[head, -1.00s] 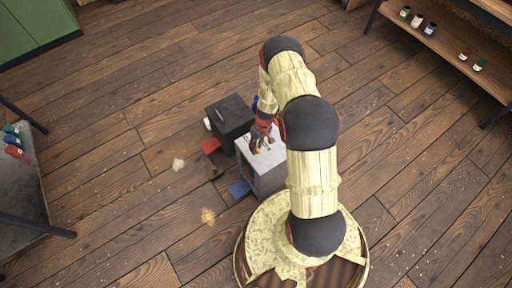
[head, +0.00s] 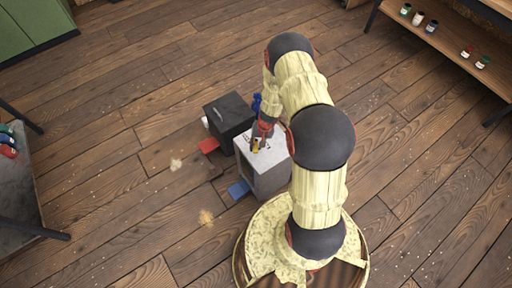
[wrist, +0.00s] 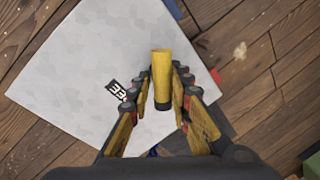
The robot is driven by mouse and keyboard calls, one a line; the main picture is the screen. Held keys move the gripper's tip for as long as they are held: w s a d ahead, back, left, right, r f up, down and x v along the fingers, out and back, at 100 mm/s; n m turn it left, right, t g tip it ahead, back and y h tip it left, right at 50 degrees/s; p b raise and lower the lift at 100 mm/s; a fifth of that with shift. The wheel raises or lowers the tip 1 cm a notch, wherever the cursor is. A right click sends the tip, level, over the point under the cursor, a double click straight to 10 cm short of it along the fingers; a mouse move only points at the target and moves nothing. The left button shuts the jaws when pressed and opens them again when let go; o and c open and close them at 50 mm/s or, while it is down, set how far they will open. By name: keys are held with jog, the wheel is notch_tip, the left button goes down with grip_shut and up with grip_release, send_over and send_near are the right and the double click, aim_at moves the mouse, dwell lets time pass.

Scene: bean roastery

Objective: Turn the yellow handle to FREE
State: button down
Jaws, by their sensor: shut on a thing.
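The yellow handle (wrist: 161,68) stands out between the fingers of my gripper (wrist: 162,92) in the wrist view. My gripper is shut on it, with a finger on each side. The handle is on the white top (wrist: 75,60) of a grey box, whose side (head: 268,181) shows in the head view. A small black label with white letters (wrist: 117,90) lies left of the handle; it is partly covered by a finger and I cannot read it whole. In the head view my gripper (head: 256,146) is over the box top and the handle is hard to make out.
A black box (head: 228,115) stands behind the grey box. A red flat piece (head: 208,145) and a blue one (head: 239,188) lie on the floor at the left. A shelf with small jars (head: 450,35) is at the upper right. The wooden floor around is mostly open.

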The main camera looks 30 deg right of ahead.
jog(key=m+b, duration=0.1)
jog(key=m, duration=0.1)
jog(key=m+b, duration=0.1)
jog(key=m, duration=0.2)
jog(key=shift+s+m+t+h+b, duration=0.15)
jog(key=shift+m+t+h+b, duration=0.15)
jog(key=shift+t+h+b, duration=0.1)
jog(key=m, duration=0.4)
jog(key=shift+s+m+h+b, duration=0.1)
jog(key=shift+m+h+b, duration=0.2)
jog(key=shift+m+h, duration=0.1)
jog(key=shift+m, duration=0.3)
jog(key=c, duration=1.7)
grip_release()
jog(key=shift+o, duration=0.2)
jog(key=shift+r, duration=0.1)
notch_tip(320, 180, up, 12)
jog(key=s, duration=0.2)
jog(key=shift+s+f, duration=0.2)
jog(key=shift+f, duration=0.05)
